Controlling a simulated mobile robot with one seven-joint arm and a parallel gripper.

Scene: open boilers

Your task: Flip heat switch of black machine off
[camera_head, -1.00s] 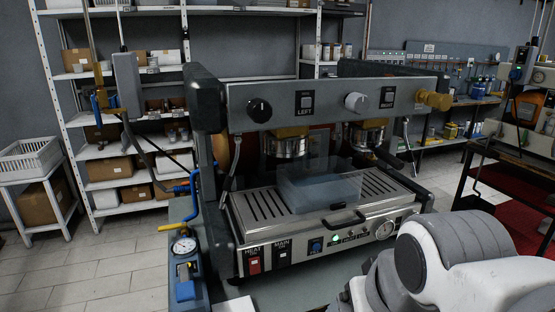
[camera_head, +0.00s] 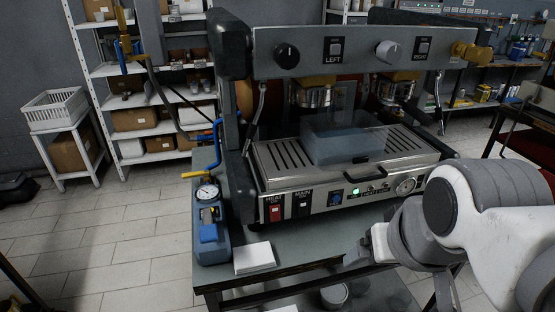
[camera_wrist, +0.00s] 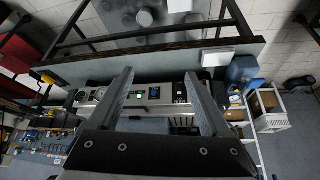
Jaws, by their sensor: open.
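The silver and black machine (camera_head: 370,193) stands on a dark table. Its red heat switch (camera_head: 275,213), labelled HEAT, is at the left end of the lower front panel. The black main switch (camera_head: 303,205) is just right of it. My gripper (camera_head: 362,254) is in front of the panel, right of the heat switch and apart from it. In the wrist view, the picture is upside down and my gripper (camera_wrist: 158,76) is open and empty, with the panel (camera_wrist: 140,95) beyond its fingers. The heat switch seems hidden behind the right finger there.
A blue device with a gauge (camera_head: 208,222) stands left of the machine. A white block (camera_head: 254,258) lies at the table's front edge. A round gauge (camera_head: 405,186) is at the panel's right.

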